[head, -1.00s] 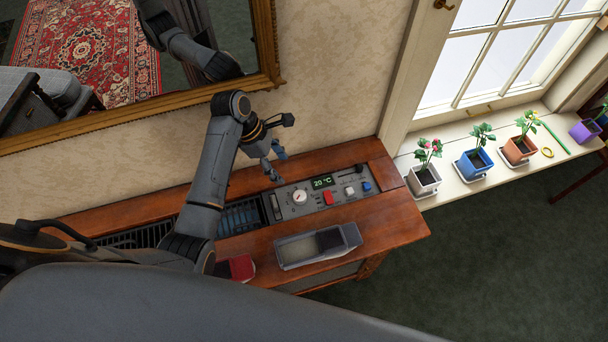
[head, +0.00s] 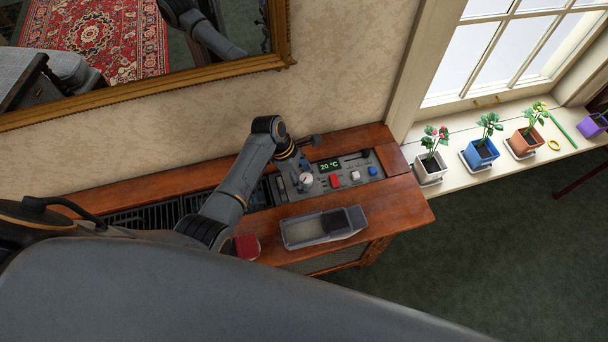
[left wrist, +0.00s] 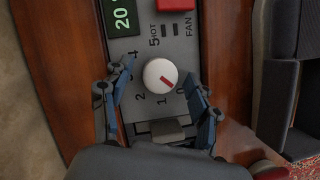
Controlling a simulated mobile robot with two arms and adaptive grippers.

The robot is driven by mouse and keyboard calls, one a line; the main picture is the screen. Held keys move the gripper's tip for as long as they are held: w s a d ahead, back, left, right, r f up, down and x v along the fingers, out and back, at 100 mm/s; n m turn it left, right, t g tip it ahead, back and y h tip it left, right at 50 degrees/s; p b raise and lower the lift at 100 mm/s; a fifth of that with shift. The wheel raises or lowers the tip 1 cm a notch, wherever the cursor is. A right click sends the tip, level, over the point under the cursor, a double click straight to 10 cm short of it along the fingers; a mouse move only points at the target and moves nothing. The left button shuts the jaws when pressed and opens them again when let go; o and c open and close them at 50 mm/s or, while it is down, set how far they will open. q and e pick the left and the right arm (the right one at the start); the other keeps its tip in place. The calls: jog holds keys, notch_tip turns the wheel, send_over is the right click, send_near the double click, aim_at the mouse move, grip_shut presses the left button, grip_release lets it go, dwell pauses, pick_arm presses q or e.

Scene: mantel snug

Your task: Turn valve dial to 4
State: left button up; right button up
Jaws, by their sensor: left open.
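The valve dial (head: 306,179) is a white round knob with a red mark, set in a grey control panel (head: 345,167) on the wooden cabinet. In the left wrist view the dial (left wrist: 158,72) shows its mark pointing to the lower right, toward the 0. The numbers 1, 2, 4 and 5 are readable around it; the 3 is hidden by a finger. My left gripper (left wrist: 155,82) is open, with one blue-grey finger on each side of the dial and visible gaps between. In the head view the left gripper (head: 294,182) is just left of the dial. My right gripper is not visible.
A display reading 20 °C (head: 330,165), a red button (head: 335,181) and other controls sit beside the dial. A grey tray (head: 300,234) and a red object (head: 247,247) lie on the front of the cabinet top (head: 400,203). Potted plants line the windowsill (head: 460,172).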

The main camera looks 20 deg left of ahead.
pick_arm(q)
jog(key=c, duration=1)
jog(key=shift+c, duration=0.8)
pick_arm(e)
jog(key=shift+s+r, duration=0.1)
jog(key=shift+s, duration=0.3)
